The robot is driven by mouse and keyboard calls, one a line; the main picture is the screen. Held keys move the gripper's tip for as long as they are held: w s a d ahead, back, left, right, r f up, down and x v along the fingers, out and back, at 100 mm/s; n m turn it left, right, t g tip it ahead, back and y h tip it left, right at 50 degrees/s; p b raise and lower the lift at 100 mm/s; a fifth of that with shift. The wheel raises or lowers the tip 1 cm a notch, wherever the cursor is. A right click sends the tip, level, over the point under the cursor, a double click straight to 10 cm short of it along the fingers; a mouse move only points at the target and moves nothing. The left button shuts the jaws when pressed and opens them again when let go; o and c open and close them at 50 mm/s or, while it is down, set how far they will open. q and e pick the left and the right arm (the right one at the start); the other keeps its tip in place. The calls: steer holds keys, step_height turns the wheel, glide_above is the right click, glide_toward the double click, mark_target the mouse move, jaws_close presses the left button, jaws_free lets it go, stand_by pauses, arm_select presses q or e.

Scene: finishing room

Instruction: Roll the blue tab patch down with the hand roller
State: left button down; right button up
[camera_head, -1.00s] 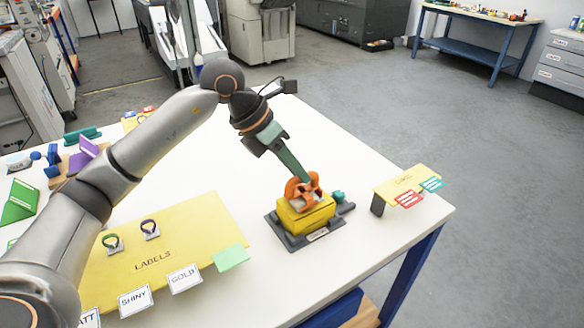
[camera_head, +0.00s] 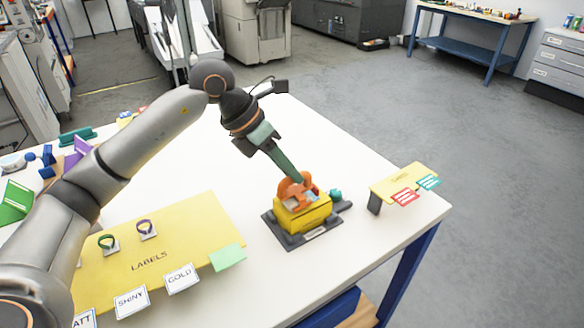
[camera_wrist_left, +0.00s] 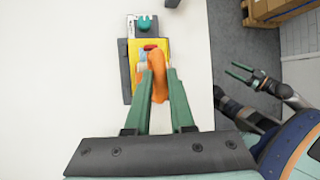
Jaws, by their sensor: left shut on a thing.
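The orange hand roller (camera_head: 297,187) is in my left gripper (camera_head: 298,180), whose green fingers are shut on it. The roller is on or just above the top of the yellow block (camera_head: 305,219); I cannot tell whether it touches. The block sits on a dark base plate (camera_head: 288,240). A small blue patch (camera_wrist_left: 144,56) shows beside the roller in the left wrist view, partly hidden by it, with a red piece close by. My right gripper (camera_wrist_left: 241,72) shows at the right of the left wrist view, open and empty, away from the table.
A teal knob (camera_head: 335,195) stands beside the block. A yellow card board (camera_head: 405,180) with red and teal tabs is at the table's right edge. A yellow labels board (camera_head: 190,225) with rings and cards lies left. White table is clear behind the block.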

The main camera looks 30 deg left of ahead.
arm_select(q)
steer(key=shift+s+a, duration=0.3)
steer(key=shift+s, duration=0.2)
steer(key=shift+f+b, duration=0.1)
steer(key=shift+b, duration=0.2)
steer(key=shift+s+a, duration=0.2)
steer(key=shift+s, duration=0.15)
steer(key=shift+r+p, duration=2.85)
steer(key=shift+r, duration=0.8)
steer(key=shift+f, duration=0.1)
